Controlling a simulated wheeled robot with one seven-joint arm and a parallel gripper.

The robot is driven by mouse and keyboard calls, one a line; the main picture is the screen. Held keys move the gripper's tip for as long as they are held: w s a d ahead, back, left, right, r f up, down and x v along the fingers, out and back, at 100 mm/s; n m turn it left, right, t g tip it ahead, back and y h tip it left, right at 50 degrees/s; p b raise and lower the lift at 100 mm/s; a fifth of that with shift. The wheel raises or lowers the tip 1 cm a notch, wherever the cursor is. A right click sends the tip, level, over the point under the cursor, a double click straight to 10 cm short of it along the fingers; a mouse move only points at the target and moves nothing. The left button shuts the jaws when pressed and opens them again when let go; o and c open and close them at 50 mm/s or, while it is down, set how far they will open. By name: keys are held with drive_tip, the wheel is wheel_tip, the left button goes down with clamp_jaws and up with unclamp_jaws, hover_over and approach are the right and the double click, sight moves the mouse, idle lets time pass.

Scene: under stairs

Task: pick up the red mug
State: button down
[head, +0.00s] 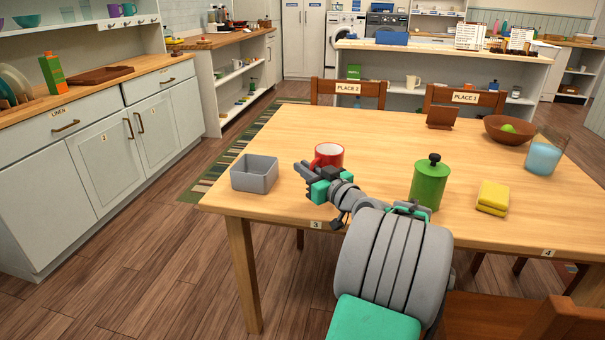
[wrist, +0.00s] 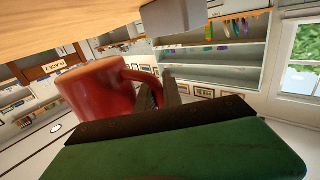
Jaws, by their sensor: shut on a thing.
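The red mug (head: 329,153) stands upright on the wooden table (head: 270,135), near its left front part. My gripper (head: 309,171) reaches the mug from the front left in the head view. In the wrist view the mug (wrist: 97,95) fills the left of the picture, with its handle pointing right. The fingers of my gripper (wrist: 160,95) are shut on the handle. The fingertips are partly hidden behind the handle and the dark edge of the gripper body. The lower front of the mug is hidden by my gripper in the head view.
A grey square bin (head: 254,174) stands just left of my gripper. A brown bowl (head: 507,130) and a glass (head: 543,157) are farther right. The table's middle is clear.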

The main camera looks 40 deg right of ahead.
drive_tip(key=s+a+r+p, duration=0.1)
drive_tip(key=s+a+r, duration=0.5)
drive_tip(key=s, duration=0.3)
drive_tip(key=shift+r+p, duration=0.15)
drive_tip(key=shift+p, duration=0.15)
idle(1.9)
